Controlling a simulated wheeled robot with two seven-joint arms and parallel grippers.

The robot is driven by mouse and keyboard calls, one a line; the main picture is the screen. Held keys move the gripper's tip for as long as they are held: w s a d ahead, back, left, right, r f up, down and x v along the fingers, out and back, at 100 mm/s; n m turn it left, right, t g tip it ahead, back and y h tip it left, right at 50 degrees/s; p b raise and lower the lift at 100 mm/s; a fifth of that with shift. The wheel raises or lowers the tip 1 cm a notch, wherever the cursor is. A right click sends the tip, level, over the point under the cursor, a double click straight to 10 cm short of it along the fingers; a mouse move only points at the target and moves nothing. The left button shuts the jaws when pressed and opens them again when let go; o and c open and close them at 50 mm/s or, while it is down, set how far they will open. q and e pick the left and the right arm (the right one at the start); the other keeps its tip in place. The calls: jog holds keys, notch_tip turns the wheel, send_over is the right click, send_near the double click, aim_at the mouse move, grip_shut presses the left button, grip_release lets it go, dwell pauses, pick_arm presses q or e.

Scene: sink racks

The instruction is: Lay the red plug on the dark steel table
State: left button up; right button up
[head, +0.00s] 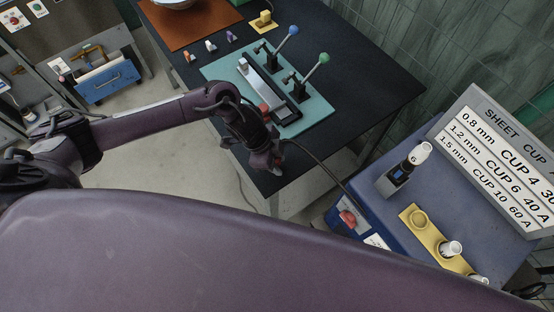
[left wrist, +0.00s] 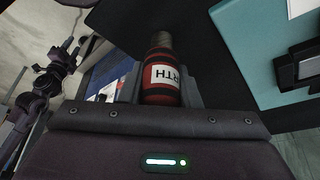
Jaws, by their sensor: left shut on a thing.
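The red plug (left wrist: 161,80) shows in the left wrist view as a red and dark cylinder with a white label, of which "RTH" is legible. My left gripper (head: 274,160) is shut on it, with one finger on each side. In the head view the gripper hangs over the near corner of the dark steel table (head: 372,75), and the plug is mostly hidden by the gripper. The table also shows in the left wrist view (left wrist: 215,62), beyond the plug's grey tip. Whether the plug touches the table I cannot tell.
A teal board (head: 318,112) with a clamp fixture and two ball-topped levers lies close beside the gripper. A dark cable runs from the gripper to the blue welding unit (head: 350,218) at right.

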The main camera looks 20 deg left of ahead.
pick_arm(q)
jog(key=shift+f, duration=0.15)
jog(key=o, duration=1)
jog(key=shift+o, duration=0.2)
jog(key=shift+r, duration=0.2)
jog(key=b+v, duration=0.1)
jog(key=v, duration=1.1)
